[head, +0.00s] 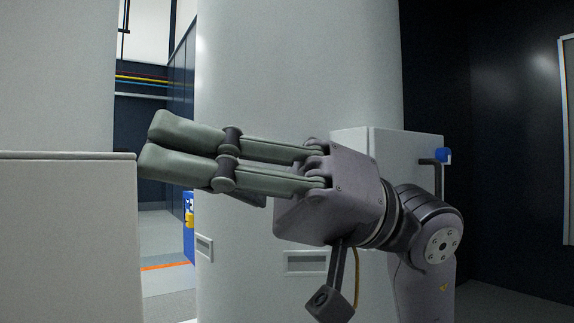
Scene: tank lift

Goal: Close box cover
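A pale box-like body (65,235) fills the lower left of the head view, with a flat top edge. I cannot tell whether it is the task's box, and no cover can be clearly made out. My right gripper (146,147) comes in from the right with its long grey-green fingers stretched to the left. The fingertips overlap the box's upper right corner in the picture; I cannot tell if they touch it. The two nearest fingers lie close together, and a darker part behind them is mostly hidden. Nothing is visibly held. My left gripper is out of view.
A big white rounded column or tank (290,70) stands behind my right gripper. A white housing (385,150) with a blue-tipped handle (444,155) is behind my wrist. Another pale upright surface (55,70) rises at upper left. Floor shows in a narrow gap between.

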